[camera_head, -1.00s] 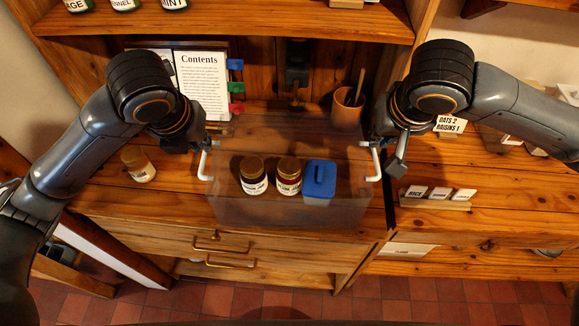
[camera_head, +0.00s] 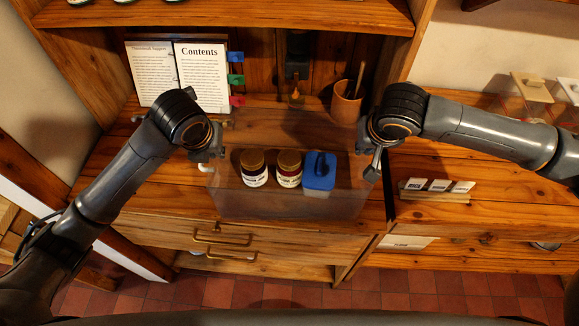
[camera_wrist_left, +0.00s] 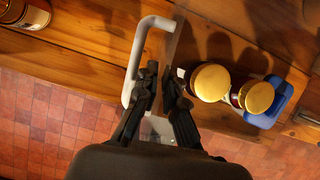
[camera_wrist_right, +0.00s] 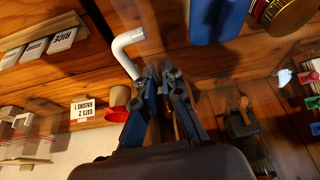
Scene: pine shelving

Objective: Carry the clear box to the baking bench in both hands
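The clear box (camera_head: 270,204) stands on a wooden counter. It holds two gold-lidded jars (camera_head: 254,169) (camera_head: 289,169) and a blue lidded item (camera_head: 319,174). My left gripper (camera_head: 211,152) is at the box's left side; its close-set fingers (camera_wrist_left: 159,70) are beside the white handle (camera_wrist_left: 133,68). My right gripper (camera_head: 372,158) is at the right side, its close-set fingers (camera_wrist_right: 160,72) beside the other white handle (camera_wrist_right: 126,44). Part of each handle is hidden behind the fingers. I cannot tell whether either gripper clasps it. Which surface is the baking bench is unclear.
An open book (camera_head: 200,80) and a cup (camera_head: 346,103) with a stick stand behind the box. A row of label cards (camera_head: 438,186) lies on the counter to the right. Another jar (camera_wrist_left: 25,12) stands left of the box.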

